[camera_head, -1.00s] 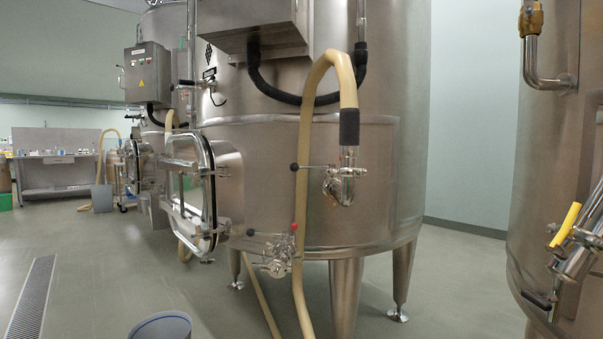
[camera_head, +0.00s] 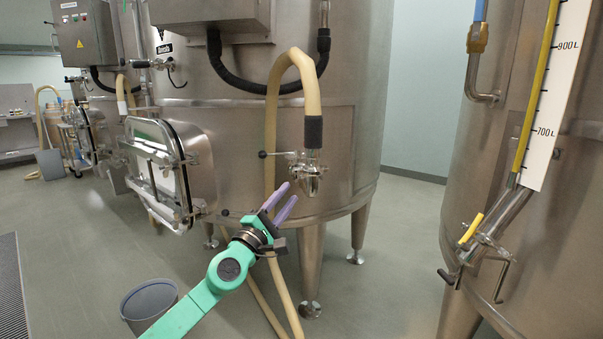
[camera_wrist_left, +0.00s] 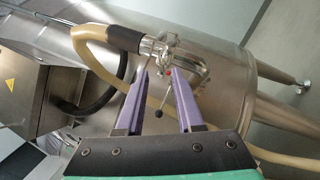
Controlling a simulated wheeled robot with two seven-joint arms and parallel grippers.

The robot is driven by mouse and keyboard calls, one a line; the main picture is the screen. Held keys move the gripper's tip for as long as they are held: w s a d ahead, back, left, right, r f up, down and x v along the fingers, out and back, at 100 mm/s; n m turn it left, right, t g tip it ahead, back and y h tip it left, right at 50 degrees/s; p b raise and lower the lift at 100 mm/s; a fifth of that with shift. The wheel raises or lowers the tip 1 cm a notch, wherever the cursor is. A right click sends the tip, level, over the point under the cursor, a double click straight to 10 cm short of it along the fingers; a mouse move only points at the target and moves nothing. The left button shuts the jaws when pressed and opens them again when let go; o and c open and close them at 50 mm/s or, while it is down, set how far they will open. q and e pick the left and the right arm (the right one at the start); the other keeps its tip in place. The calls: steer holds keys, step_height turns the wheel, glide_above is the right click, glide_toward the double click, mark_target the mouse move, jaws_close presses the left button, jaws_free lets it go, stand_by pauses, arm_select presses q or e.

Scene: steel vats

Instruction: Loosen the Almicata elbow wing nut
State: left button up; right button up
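A steel elbow (camera_head: 311,178) hangs from the black cuff of a cream hose at the front of the middle vat. It also shows in the left wrist view (camera_wrist_left: 192,68), just beyond the fingertips. A clamp (camera_wrist_left: 170,42) sits where the elbow meets the hose end; its wing nut is too small to make out surely. My left gripper (camera_head: 284,195) is just below and left of the elbow in the head view. Its purple fingers are apart with nothing between them, as the left wrist view shows (camera_wrist_left: 161,76). My right gripper is out of view.
The cream hose (camera_head: 270,130) loops down behind my left gripper. A black-knobbed valve handle (camera_head: 276,154) sticks out left of the elbow. An open vat door (camera_head: 160,175) stands left, a grey bucket (camera_head: 149,303) below. Another vat (camera_head: 510,215) with a gauge stands right.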

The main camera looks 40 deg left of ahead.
mark_target(301, 177)
arm_select(q)
steer(key=x, duration=0.8)
steer(key=shift+c, duration=0.3)
jaws_close()
